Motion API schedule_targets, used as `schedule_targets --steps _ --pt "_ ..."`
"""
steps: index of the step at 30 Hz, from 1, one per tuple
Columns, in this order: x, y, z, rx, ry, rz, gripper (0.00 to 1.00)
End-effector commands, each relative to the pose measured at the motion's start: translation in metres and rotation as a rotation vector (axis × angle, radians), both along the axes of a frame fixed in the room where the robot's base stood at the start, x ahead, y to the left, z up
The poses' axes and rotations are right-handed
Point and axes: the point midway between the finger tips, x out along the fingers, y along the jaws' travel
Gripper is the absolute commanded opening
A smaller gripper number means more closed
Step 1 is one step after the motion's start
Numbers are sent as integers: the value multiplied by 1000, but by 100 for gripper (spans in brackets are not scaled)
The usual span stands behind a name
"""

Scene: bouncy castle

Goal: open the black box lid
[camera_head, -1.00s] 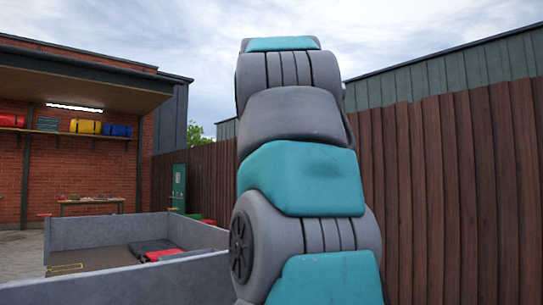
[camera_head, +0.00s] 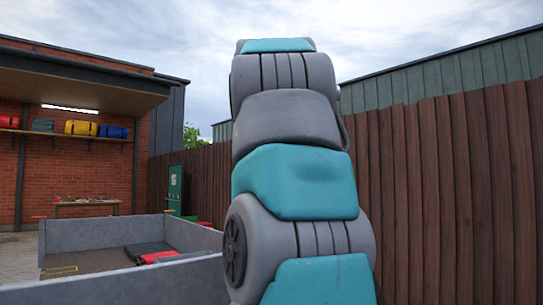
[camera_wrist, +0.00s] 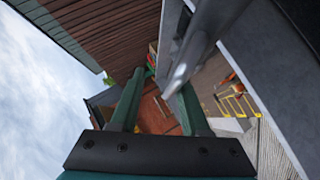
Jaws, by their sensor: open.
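I cannot clearly make out a black box or its lid in either view. A dark, flat-looking item (camera_head: 146,248) lies inside the grey-walled enclosure at the lower left of the head view, too small to identify. My gripper (camera_wrist: 160,88) shows in the wrist view with its two green fingers apart and nothing seen held between them. A grey metal bar (camera_wrist: 192,52) passes close by the right finger. In the head view my raised arm fills the middle, and the gripper is out of sight.
Grey walls (camera_head: 80,234) enclose the dark item and a red item (camera_head: 160,257). A yellow frame-like object (camera_wrist: 236,104) lies near a wall in the wrist view. A brown fence (camera_head: 450,200) stands at right. A table (camera_head: 85,203) stands by the brick wall.

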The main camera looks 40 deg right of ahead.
Motion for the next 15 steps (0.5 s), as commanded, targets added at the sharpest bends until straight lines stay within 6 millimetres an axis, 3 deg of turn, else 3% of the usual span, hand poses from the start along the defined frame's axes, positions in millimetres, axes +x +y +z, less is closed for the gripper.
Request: schedule_targets --steps 15 --pt "-30 25 18 -3 -6 -1 45"
